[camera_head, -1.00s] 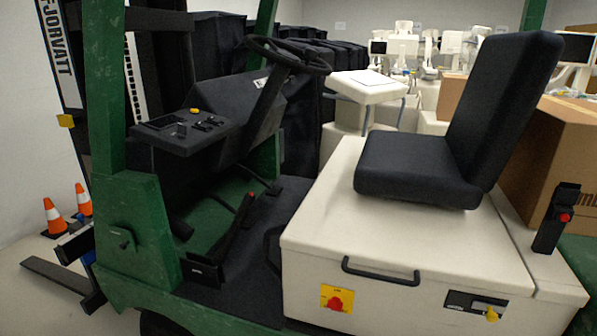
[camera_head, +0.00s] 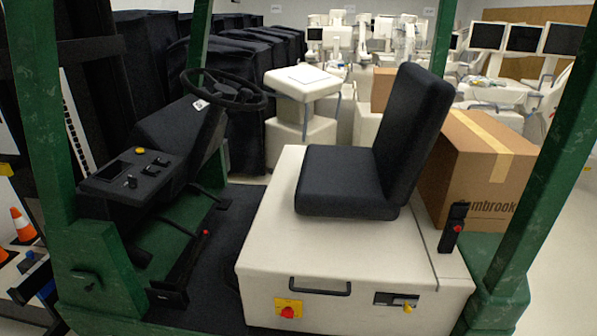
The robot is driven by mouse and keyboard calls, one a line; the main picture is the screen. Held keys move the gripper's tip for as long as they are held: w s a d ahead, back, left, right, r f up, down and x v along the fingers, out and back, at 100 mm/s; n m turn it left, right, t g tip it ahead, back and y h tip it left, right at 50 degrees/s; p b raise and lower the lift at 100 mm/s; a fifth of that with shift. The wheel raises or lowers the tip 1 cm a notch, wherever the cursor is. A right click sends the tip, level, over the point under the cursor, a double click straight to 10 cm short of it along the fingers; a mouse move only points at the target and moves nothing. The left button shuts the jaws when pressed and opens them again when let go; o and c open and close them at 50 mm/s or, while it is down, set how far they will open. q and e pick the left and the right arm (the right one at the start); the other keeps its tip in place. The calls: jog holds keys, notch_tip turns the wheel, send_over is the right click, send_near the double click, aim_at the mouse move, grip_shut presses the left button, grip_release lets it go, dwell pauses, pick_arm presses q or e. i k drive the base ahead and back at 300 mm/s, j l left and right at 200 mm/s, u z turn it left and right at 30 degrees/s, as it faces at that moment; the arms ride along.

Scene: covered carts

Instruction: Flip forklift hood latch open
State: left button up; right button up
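The forklift hood (camera_head: 343,258) is a cream box under the black seat (camera_head: 345,180), and it looks closed. On its front side are a black bar handle (camera_head: 320,287) and, to the right, the latch, a dark recessed plate (camera_head: 384,298) with a yellow lever (camera_head: 406,308). The lever is small, and its exact position is hard to tell. A yellow plate with a red knob (camera_head: 288,311) is at the left of the same side. Neither of my grippers is in view.
A green post (camera_head: 540,150) rises at the right and another (camera_head: 40,130) at the left. A cardboard box (camera_head: 470,165) stands behind the seat. The steering wheel (camera_head: 225,90) and console (camera_head: 135,170) are left of the hood. Orange cones (camera_head: 22,225) stand at far left.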

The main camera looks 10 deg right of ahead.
aim_at(408, 308)
jog(key=z, duration=1.35)
